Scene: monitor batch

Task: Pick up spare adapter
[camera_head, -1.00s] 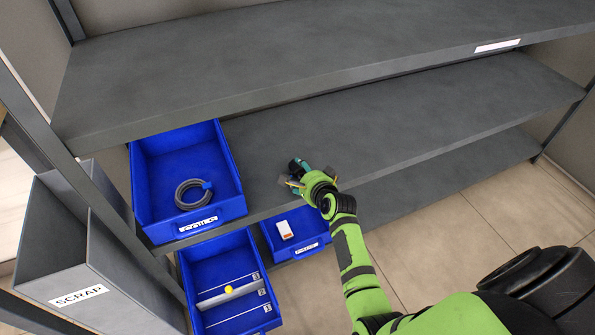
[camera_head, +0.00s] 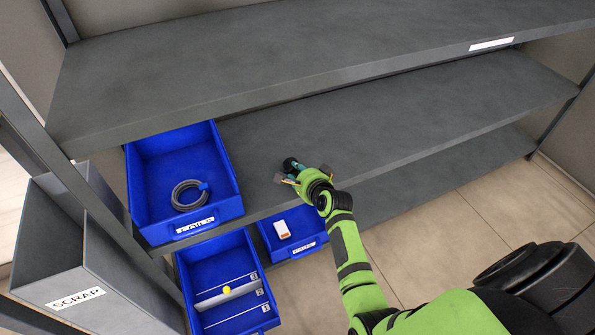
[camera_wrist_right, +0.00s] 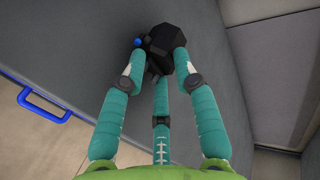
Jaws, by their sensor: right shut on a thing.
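My right gripper (camera_head: 294,170) is over the middle shelf, near its front edge, in the head view. In the right wrist view its teal fingers (camera_wrist_right: 158,75) are shut around a black, blocky thing (camera_wrist_right: 166,42) with a small blue part at its left; this looks like the adapter. The fingers hide part of it. In the head view the held thing is only a small dark shape (camera_head: 290,163) at the fingertips. I cannot tell clearly whether it touches the shelf. My left gripper is not in view.
A blue bin (camera_head: 139,207) with a coiled grey cable (camera_head: 187,196) stands left on the middle shelf (camera_head: 400,125). A grey scrap box (camera_head: 105,262) stands lower left. The shelf's right is clear.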

